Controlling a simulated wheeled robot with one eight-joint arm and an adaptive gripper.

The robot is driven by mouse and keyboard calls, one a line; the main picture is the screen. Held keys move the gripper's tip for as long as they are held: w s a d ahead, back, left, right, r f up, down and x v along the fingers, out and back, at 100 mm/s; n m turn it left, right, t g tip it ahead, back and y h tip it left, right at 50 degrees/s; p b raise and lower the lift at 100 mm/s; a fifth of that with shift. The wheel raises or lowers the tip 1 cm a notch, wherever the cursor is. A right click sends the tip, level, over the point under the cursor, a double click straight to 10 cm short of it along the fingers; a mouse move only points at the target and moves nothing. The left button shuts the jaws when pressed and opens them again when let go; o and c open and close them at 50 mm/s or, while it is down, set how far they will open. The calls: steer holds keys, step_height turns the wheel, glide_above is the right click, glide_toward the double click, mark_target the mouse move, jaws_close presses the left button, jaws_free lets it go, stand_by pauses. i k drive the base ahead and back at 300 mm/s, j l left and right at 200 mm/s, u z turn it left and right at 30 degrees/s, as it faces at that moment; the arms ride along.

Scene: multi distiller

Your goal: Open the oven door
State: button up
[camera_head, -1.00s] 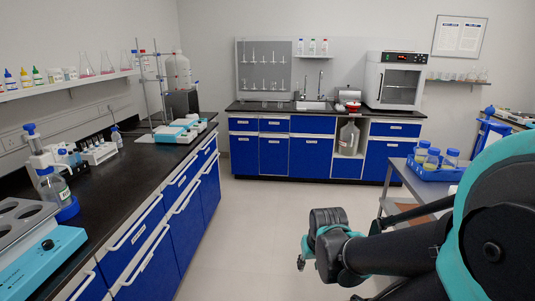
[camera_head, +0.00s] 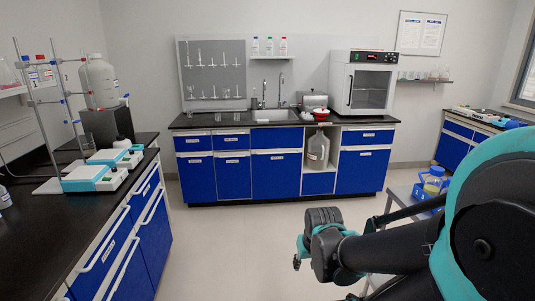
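The oven (camera_head: 362,83) is a white box with a dark control panel on top. It stands on the right part of the back counter. Its front door (camera_head: 371,90) has a glass window and looks shut. A dark handle (camera_head: 350,90) runs along the door's left edge. My arm reaches in from the right, in the lower right of the view. Its end, by my gripper (camera_head: 298,254), is well in front of the oven and touches nothing. The fingers are too small and turned away to tell whether they are open.
A metal cart (camera_head: 402,200) with blue-capped bottles stands close by my arm on the right. The left bench (camera_head: 110,195) holds lab devices and stands. The grey floor (camera_head: 225,240) between bench and back counter (camera_head: 240,125) is clear.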

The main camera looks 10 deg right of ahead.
mark_target(369, 89)
steer(key=i, duration=1.85)
